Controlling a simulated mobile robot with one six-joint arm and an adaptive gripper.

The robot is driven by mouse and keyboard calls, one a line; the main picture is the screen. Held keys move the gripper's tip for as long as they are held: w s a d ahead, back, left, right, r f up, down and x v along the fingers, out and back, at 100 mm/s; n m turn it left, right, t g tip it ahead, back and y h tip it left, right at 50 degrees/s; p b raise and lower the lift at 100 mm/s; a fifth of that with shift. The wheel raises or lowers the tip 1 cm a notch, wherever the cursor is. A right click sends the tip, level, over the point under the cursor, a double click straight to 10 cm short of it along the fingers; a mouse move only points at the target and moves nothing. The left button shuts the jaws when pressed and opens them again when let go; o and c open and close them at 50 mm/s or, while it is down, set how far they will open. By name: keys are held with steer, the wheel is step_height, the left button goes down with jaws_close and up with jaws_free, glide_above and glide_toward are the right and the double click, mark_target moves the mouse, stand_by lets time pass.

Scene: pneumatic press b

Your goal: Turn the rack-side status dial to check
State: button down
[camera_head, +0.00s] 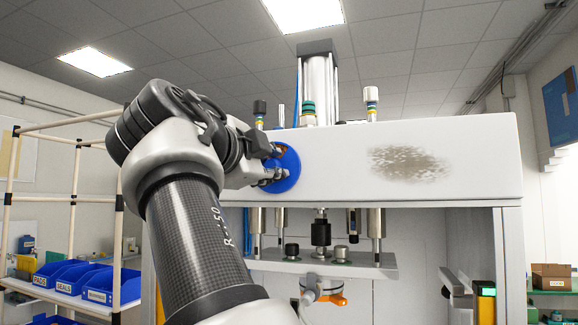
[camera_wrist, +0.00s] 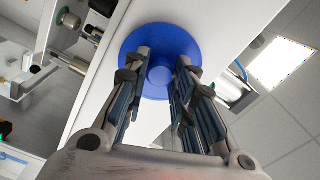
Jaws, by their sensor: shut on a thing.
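The round blue status dial (camera_head: 288,168) sits on the left end of the white press beam. In the wrist view the blue dial (camera_wrist: 160,52) has a wide disc and a raised round knob in its centre. My gripper (camera_head: 272,166) is at the dial's face, coming from the left. In the wrist view my gripper (camera_wrist: 160,68) has its two fingers on either side of the central knob, shut on it. In the head view the gripper and wrist hide the left part of the dial. No pointer or check mark is readable in either view.
The white press beam (camera_head: 320,150) has a worn brown patch (camera_head: 410,164) to the right. Below it are metal columns and a plate (camera_head: 330,264). A rack (camera_head: 75,200) with blue bins (camera_head: 60,272) stands at the left.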

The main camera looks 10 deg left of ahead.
steer(key=shift+m, duration=0.6)
steer(key=c, duration=1.3)
jaws_free()
steer(key=shift+c, duration=0.2)
